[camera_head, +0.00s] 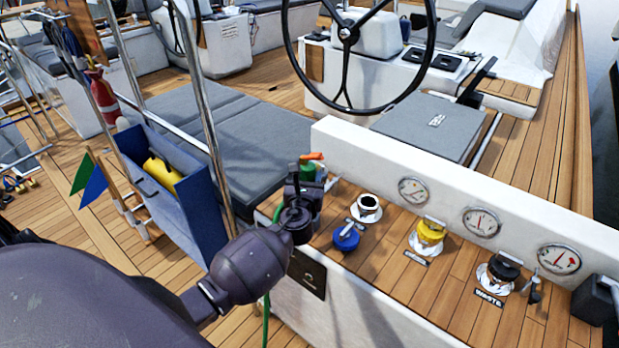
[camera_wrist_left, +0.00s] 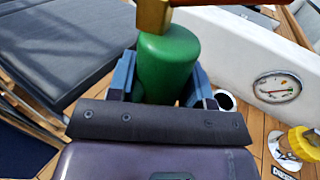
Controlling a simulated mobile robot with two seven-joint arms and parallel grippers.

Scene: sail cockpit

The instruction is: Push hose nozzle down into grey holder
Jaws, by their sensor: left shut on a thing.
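The hose nozzle (camera_head: 308,171) has a green body and an orange-red top. It stands roughly upright in my left gripper (camera_head: 303,195), above the left end of the wooden console ledge. In the left wrist view the green nozzle (camera_wrist_left: 168,62) sits between the blue-grey fingers of the gripper (camera_wrist_left: 162,88), with a brass collar above it. The nozzle's lower end is hidden behind the gripper. A dark grey box (camera_head: 594,300) stands at the far right end of the ledge; I cannot tell whether it is the grey holder. My right gripper is out of view.
A blue cap (camera_head: 346,238), an open filler (camera_head: 368,207), a yellow cap (camera_head: 430,234) and a black cap (camera_head: 503,267) stand along the ledge. A white wall with gauges (camera_head: 480,221) runs behind. A blue bag (camera_head: 178,205) hangs left of my arm. A green hose (camera_head: 266,322) hangs below.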

